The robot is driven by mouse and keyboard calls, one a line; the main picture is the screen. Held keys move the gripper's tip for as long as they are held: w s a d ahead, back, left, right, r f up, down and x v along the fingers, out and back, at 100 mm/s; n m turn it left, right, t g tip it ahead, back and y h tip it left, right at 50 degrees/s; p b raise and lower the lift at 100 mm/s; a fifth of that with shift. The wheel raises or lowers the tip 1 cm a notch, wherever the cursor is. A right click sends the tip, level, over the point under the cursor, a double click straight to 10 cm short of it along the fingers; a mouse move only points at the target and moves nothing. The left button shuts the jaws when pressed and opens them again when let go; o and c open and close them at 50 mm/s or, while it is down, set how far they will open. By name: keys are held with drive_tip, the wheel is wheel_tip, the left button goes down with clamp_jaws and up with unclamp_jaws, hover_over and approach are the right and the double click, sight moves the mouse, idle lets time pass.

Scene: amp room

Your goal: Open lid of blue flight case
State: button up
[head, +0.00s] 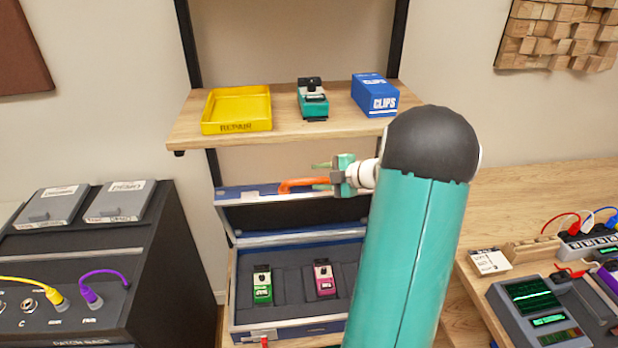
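The blue flight case (297,328) stands on a lower wooden surface below the shelf. Its blue-edged lid (243,194) is raised, showing the dark interior. A green pedal (262,284) and a pink pedal (324,279) lie in the grey-lined base. An orange handle (300,184) is at the lid's upper edge. My gripper (322,176) is at the right end of this handle, its green fingers visibly apart, the lower one overlapping the handle in the picture. Contact with the handle cannot be told. My arm hides the case's right side.
Above, a wooden shelf (180,134) holds a yellow tray (237,109), a teal pedal (312,101) and a blue CLIPS box (375,96). A dark patch rack (160,250) stands left. A wooden bench (540,200) with electronics (540,312) is on the right.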

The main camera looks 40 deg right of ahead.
drive_tip(key=v, duration=0.8)
drive_tip(key=shift+s, duration=0.3)
